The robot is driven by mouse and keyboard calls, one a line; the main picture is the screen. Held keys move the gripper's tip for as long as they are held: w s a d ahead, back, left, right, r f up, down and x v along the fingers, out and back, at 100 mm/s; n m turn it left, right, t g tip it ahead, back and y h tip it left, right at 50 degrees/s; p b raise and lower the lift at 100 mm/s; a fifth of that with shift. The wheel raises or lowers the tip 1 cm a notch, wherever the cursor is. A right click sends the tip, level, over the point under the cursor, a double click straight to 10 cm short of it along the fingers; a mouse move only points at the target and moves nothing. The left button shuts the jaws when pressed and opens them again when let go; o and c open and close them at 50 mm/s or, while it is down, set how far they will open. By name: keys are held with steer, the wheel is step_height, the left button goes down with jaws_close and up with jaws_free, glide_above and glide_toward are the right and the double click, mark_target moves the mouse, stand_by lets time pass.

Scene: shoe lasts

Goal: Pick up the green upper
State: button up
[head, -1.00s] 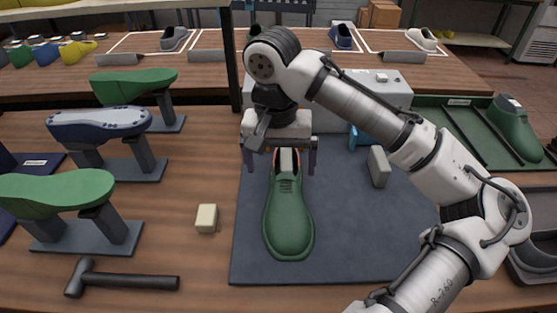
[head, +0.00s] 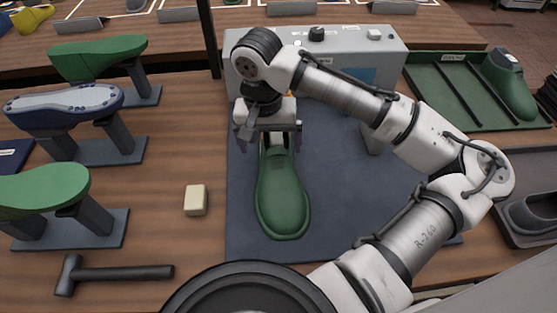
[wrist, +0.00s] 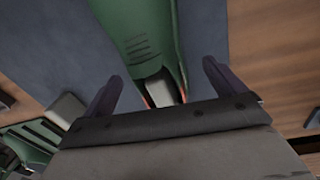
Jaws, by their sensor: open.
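The green upper (head: 283,198) is a green shoe lying on the dark mat (head: 340,215), its toe toward the front of the head view. A pale insert shows in its heel opening. It also shows in the wrist view (wrist: 142,30), running up from between the fingers. My gripper (head: 270,150) is over the heel end of the upper, with one finger on each side. In the wrist view my gripper (wrist: 162,88) is open, with the heel between its two dark fingers and gaps on both sides. The upper's heel is partly hidden by my gripper in the head view.
A cream block (head: 195,200) and a hammer (head: 115,273) lie left of the mat. Shoe-last stands (head: 110,150) fill the left side. A grey machine (head: 410,50) stands behind. A green tray (head: 460,110) holds another green shoe (head: 510,85) at right.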

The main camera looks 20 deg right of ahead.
mark_target(275, 154)
steer(key=shift+w+d+f+p, duration=0.1)
steer(key=shift+d+f+p, duration=0.1)
steer(key=shift+f, duration=0.7)
steer(key=shift+w+d+f+p, duration=0.1)
steer(key=shift+d+f+p, duration=0.15)
steer(key=shift+f, duration=0.6)
steer(key=shift+w+d+f+p, duration=0.1)
steer(key=shift+d+f+p, duration=0.1)
steer(key=shift+f, duration=0.7)
steer(key=c, duration=1.2)
steer(key=shift+r, duration=0.15)
